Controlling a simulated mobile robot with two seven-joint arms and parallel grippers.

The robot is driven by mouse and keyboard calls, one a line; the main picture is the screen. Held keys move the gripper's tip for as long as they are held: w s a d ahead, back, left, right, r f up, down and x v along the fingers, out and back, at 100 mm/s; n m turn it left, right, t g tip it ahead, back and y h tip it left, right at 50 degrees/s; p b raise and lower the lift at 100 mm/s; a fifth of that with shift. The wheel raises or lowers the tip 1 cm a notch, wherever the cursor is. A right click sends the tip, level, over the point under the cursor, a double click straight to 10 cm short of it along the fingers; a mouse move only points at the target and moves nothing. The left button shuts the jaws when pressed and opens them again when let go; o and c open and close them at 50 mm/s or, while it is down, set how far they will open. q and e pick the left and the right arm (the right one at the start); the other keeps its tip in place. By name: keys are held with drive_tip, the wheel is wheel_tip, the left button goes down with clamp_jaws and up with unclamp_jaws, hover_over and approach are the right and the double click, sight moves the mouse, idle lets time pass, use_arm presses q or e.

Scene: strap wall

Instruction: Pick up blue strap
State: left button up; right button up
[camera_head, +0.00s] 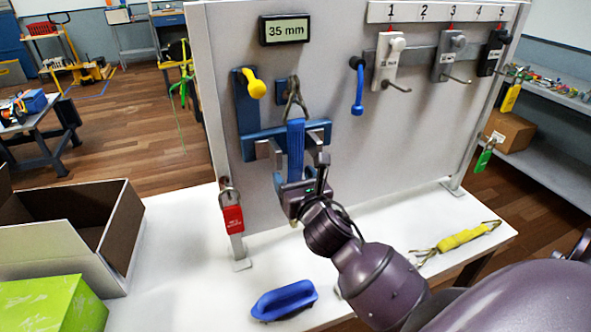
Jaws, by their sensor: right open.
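The blue strap (296,148) hangs down the grey panel from a metal clip (295,100). My right gripper (284,160) is open at the strap's lower part, with one finger on each side of it. I cannot tell whether the fingers touch the strap. The strap's lower end is hidden by the gripper. My left gripper is not in view.
A blue bracket (246,118) with a yellow-knobbed lever (256,88) is close to the strap. A display (284,30) reads 35 mm. A red padlock (232,218) hangs at the panel's left edge. A blue handle (285,300) and yellow strap (460,238) lie on the white table (190,285).

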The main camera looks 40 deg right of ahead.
drive_tip(key=shift+w+d, duration=0.2)
drive_tip(key=shift+w, duration=0.35)
drive_tip(key=shift+c, duration=0.5)
drive_tip(key=c, duration=1)
clamp_jaws()
drive_tip(key=shift+r, duration=0.15)
